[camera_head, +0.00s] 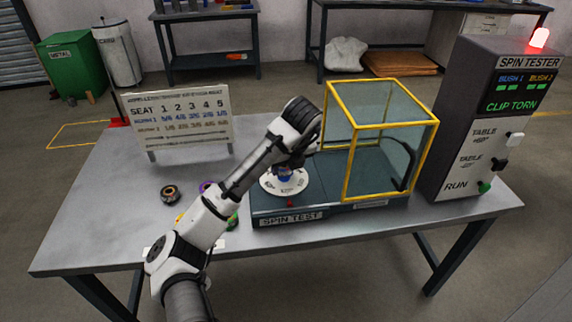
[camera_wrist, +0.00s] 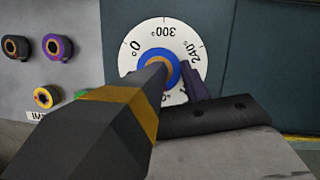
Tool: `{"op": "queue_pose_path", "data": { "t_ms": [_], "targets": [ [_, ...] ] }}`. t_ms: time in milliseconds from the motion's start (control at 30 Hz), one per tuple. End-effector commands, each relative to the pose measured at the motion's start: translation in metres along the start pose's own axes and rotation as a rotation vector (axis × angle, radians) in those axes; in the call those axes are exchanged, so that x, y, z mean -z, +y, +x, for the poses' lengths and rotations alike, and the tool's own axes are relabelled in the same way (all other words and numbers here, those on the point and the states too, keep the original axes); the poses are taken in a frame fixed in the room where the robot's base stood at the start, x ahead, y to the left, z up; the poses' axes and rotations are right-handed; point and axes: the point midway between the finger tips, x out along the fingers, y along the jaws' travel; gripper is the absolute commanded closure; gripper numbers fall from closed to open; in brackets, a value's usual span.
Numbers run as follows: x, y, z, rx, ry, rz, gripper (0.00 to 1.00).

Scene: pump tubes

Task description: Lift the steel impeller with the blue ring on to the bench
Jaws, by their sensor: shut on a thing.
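The impeller with the blue ring (camera_wrist: 146,57) is at the middle of the white degree dial (camera_wrist: 189,42) in the wrist view. It shows as a small blue patch (camera_head: 285,177) over the dial in the head view. My gripper (camera_wrist: 173,78) is shut on it from above, one dark finger on each side. The fingers and arm hide much of the impeller, so I cannot tell whether it touches the dial. The dial sits on the left part of the spin test base (camera_head: 330,210). The bench (camera_head: 105,205) has bare grey top on the left.
Ringed parts lie on the bench left of the base: black-orange (camera_head: 170,194), purple (camera_head: 207,186), yellow and green (camera_head: 233,222). A yellow-framed clear guard (camera_head: 381,90) stands right of my gripper. The spin tester (camera_head: 480,120) shows "CLIP TORN" with a red lamp. A seat sign (camera_head: 182,120) stands behind.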

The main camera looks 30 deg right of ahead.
Motion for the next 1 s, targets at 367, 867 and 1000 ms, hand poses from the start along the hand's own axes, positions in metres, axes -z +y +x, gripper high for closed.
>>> {"op": "queue_pose_path", "data": {
  "t_ms": [367,867,1000],
  "targets": [
    [-0.002,0.000,-0.004,0.000,-0.001,0.000,0.88],
    [-0.005,0.000,-0.012,0.000,-0.001,0.000,0.88],
    [-0.005,0.000,-0.011,0.000,-0.001,0.000,0.88]
  ]
}}
